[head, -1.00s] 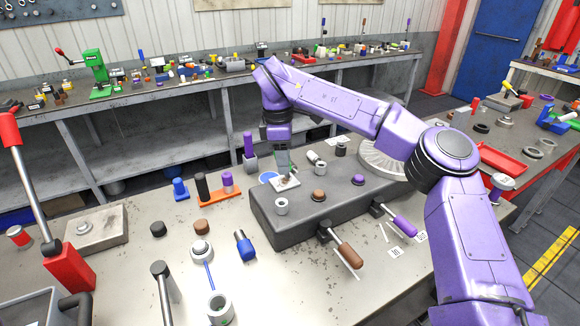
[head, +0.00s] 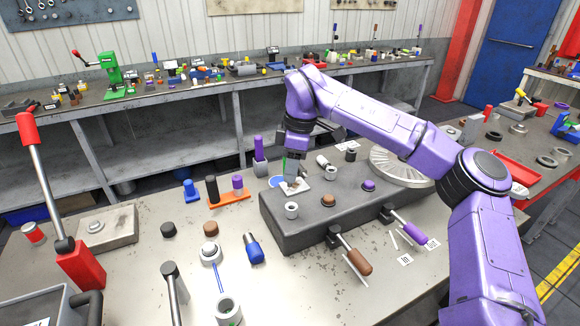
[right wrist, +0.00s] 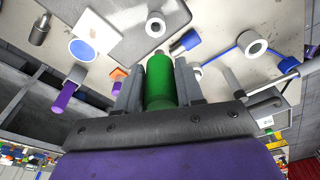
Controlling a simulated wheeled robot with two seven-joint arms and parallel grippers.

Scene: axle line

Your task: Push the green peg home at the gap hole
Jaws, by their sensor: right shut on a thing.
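My right gripper (head: 291,178) is low over the white plate (head: 305,187) at the left end of the dark grey block (head: 290,235). In the right wrist view its fingers (right wrist: 160,85) are shut on the green peg (right wrist: 159,78). In that view a light grey collar (right wrist: 155,25) shows just beyond the peg's end; I cannot tell whether they touch. In the head view the peg is mostly hidden by the gripper. I cannot make out the gap hole. My left gripper is not in view.
On the block are a light grey collar (head: 292,210), a brown peg head (head: 328,200) and a purple one (head: 368,185). Brown (head: 355,262) and purple (head: 410,231) handles stick out in front. An orange rack (head: 229,198) stands left. A red lever (head: 82,262) stands front left.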

